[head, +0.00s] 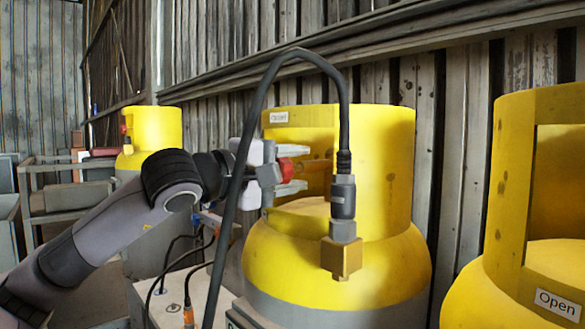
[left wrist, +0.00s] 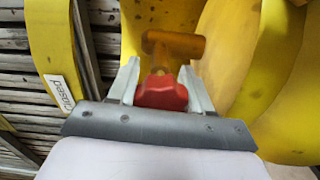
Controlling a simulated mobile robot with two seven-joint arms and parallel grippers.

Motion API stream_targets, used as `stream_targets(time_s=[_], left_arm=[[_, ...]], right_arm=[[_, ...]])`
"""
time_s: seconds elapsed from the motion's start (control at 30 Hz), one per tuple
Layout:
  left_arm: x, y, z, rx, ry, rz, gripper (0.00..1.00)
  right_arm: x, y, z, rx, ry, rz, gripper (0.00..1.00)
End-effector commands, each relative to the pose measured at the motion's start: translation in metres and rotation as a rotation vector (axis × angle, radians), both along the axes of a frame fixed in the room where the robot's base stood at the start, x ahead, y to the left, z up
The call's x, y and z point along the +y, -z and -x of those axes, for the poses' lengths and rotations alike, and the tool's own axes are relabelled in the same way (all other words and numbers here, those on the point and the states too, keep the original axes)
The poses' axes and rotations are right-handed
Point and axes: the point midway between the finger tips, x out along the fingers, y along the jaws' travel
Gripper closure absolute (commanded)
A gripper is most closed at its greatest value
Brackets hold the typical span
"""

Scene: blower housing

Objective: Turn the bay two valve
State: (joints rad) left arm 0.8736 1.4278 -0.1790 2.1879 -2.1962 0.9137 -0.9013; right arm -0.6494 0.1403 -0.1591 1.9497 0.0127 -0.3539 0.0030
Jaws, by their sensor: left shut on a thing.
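The red valve knob (head: 286,170) sits inside the collar opening of the middle yellow cylinder (head: 345,250). My left gripper (head: 292,172) reaches in from the left, with one finger above and one below the knob. In the left wrist view the gripper (left wrist: 160,85) is shut on the red knob (left wrist: 161,92), a finger on each side. The brass-coloured valve body (left wrist: 173,45) shows beyond the knob. A label reading "Closed" (head: 279,117) is on the collar; it appears inverted in the wrist view (left wrist: 60,92). My right gripper is out of view.
A black hose (head: 258,95) arches in front of the cylinder to a connector (head: 343,200) with a brass block (head: 340,260). A yellow cylinder (head: 510,215) labelled "Open" stands at right, another (head: 155,130) at far left. A plank wall (head: 440,110) is behind.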

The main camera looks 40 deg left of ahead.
Motion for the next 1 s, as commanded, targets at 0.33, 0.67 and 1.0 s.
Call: stream_targets(time_s=[0.33,0.67,1.0], left_arm=[[-0.0007,0.0003,0.0002,-0.01,0.002,-0.114,0.81],[-0.0006,0.0005,0.0,-0.01,0.001,-0.127,0.81],[-0.0004,0.0003,0.0,-0.01,0.001,-0.126,0.26]], right_arm=[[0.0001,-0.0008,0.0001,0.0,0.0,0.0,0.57],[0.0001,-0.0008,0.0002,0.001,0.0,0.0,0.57],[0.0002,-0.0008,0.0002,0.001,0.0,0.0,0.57]])
